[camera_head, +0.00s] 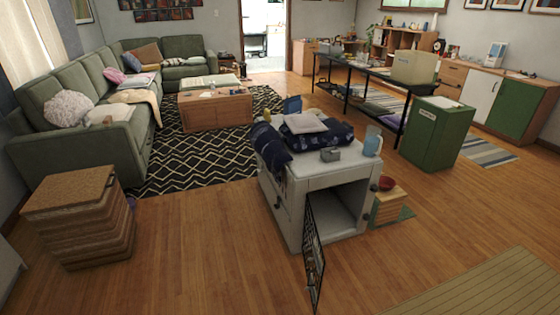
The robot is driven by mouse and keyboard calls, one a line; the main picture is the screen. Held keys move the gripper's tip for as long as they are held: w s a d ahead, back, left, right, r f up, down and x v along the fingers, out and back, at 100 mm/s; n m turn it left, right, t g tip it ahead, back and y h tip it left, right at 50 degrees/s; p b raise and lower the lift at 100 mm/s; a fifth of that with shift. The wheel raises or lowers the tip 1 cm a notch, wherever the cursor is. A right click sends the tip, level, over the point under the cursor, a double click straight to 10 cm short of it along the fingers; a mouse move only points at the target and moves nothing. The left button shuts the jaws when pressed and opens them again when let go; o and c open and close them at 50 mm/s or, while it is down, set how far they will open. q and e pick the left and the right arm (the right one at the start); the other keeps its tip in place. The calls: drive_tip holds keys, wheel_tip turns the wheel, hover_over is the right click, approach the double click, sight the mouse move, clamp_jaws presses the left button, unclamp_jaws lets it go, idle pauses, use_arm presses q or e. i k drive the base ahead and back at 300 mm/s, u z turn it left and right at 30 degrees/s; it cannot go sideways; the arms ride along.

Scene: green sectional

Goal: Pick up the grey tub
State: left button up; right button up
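A small grey tub-like container (330,154) sits on top of the white cabinet (345,166), near its front edge. It is small in the picture, so I cannot make out its details. Dark blue patterned cloth (328,134) lies right behind it, and a light blue pitcher (373,141) stands to its right. Neither of my grippers is in view.
The cabinet's black-framed door (314,255) hangs open toward the front. A wooden crate (388,206) with a red bowl (386,183) stands at its right. A stacked brown block (80,225) is at left. Wood floor in front is largely clear.

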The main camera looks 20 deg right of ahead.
sight(331, 154)
drive_tip(key=u, duration=0.6)
drive_tip(key=i, duration=2.3)
drive_tip(key=z, duration=0.15)
